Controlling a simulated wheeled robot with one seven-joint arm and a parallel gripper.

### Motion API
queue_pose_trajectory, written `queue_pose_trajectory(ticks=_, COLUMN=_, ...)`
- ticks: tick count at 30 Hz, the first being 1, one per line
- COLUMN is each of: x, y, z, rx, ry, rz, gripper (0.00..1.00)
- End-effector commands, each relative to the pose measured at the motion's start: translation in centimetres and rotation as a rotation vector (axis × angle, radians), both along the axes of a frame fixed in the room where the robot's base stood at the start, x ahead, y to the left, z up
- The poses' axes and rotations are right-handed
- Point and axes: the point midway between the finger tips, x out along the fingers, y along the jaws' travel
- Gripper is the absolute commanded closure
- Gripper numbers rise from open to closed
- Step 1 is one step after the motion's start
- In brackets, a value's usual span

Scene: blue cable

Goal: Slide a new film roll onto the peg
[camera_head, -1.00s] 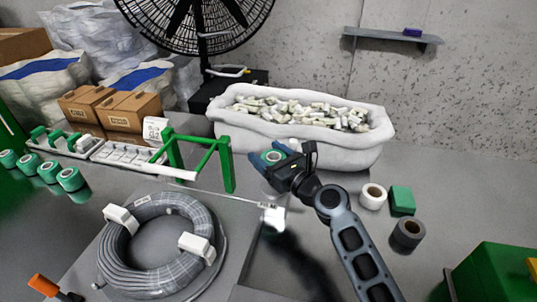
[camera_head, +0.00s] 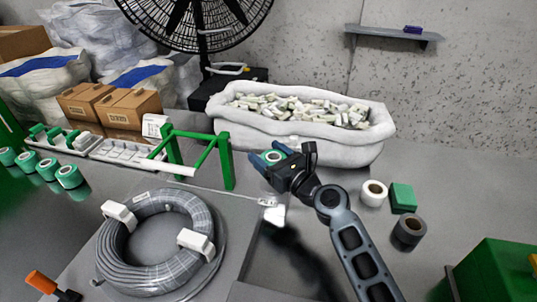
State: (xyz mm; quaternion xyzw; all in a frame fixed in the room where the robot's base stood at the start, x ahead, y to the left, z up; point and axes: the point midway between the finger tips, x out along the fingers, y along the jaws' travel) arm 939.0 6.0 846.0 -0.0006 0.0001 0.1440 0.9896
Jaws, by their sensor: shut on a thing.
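My gripper (camera_head: 276,165) is near the middle of the view, just right of the green frame (camera_head: 226,165).
A grey cable coil (camera_head: 157,243) with white clips lies front left. Several green rolls (camera_head: 47,170) stand far left. A white roll (camera_head: 374,193), a green box (camera_head: 403,199) and a dark roll (camera_head: 409,230) stand at right. A white tub (camera_head: 300,145) is behind.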

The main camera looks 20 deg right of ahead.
Motion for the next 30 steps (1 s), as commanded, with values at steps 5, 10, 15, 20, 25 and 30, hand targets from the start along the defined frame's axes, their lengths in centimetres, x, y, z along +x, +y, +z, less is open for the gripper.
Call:
queue_pose_trajectory(ticks=5, x=0.0, y=0.0, z=-0.5, rx=0.0, ry=-0.001, rz=0.0, gripper=0.68)
queue_pose_trajectory(ticks=10, x=0.0, y=0.0, z=-0.9, rx=0.001, ry=-0.001, rz=0.0, gripper=0.68)
queue_pose_trajectory(ticks=15, x=0.0, y=0.0, z=-1.1, rx=0.001, ry=-0.001, rz=-0.001, gripper=0.68)
queue_pose_trajectory(ticks=20, x=0.0, y=0.0, z=-1.1, rx=0.001, ry=-0.001, rz=-0.001, gripper=0.68)
queue_pose_trajectory(ticks=25, x=0.0, y=0.0, z=-1.1, rx=0.001, ry=-0.001, rz=-0.001, gripper=0.68)
queue_pose_trajectory(ticks=30, x=0.0, y=0.0, z=-1.3, rx=0.001, ry=-0.001, rz=0.0, gripper=0.68)
